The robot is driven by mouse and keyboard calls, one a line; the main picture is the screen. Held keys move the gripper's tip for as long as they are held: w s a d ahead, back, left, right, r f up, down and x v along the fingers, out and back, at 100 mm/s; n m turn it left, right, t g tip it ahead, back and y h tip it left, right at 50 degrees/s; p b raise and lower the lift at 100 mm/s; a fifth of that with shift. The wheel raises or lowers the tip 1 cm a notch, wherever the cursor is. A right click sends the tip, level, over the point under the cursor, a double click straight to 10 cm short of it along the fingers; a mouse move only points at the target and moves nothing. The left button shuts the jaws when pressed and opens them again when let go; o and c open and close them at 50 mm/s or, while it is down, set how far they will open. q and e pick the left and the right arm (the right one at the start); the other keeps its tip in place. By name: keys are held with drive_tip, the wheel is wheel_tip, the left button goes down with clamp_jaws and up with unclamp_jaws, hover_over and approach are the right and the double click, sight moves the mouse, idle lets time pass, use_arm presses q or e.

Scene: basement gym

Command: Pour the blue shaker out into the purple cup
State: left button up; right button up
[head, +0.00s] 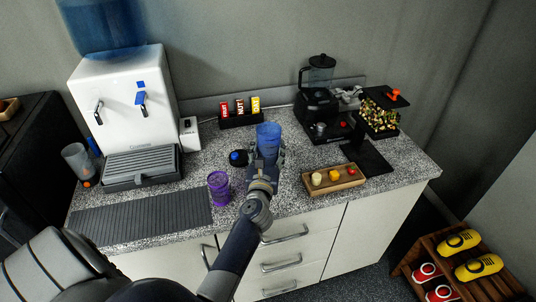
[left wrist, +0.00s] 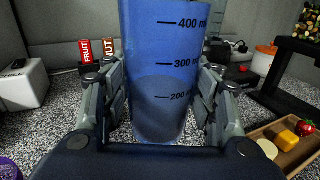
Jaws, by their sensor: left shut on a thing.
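The blue shaker (head: 268,138) is a clear blue cup with volume marks, upright near the middle of the counter. My left gripper (head: 265,160) is shut around it. In the left wrist view the shaker (left wrist: 165,60) stands between both fingers, with contents reaching to between the 200 and 300 marks. I cannot tell whether its base touches the counter. The purple cup (head: 219,188) stands upright on the counter, left of and nearer than the shaker. A bit of purple (left wrist: 8,168) shows at the lower left corner of the left wrist view. My right gripper is not in view.
A black lid with a blue cap (head: 238,158) lies just left of the shaker. A wooden tray (head: 347,185) with small food pieces is to the right. Behind are a bar rack (head: 240,121) and a blender (head: 318,85). A water dispenser (head: 122,105) and ridged mat (head: 140,216) are left.

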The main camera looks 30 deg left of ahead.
sight(267, 138)
use_arm(q)
drive_tip(key=shift+r+p, duration=1.2)
drive_tip(key=shift+r, duration=0.6)
drive_tip(key=shift+r+p, duration=1.5)
drive_tip(key=shift+p, duration=0.1)
drive_tip(key=shift+f, duration=0.1)
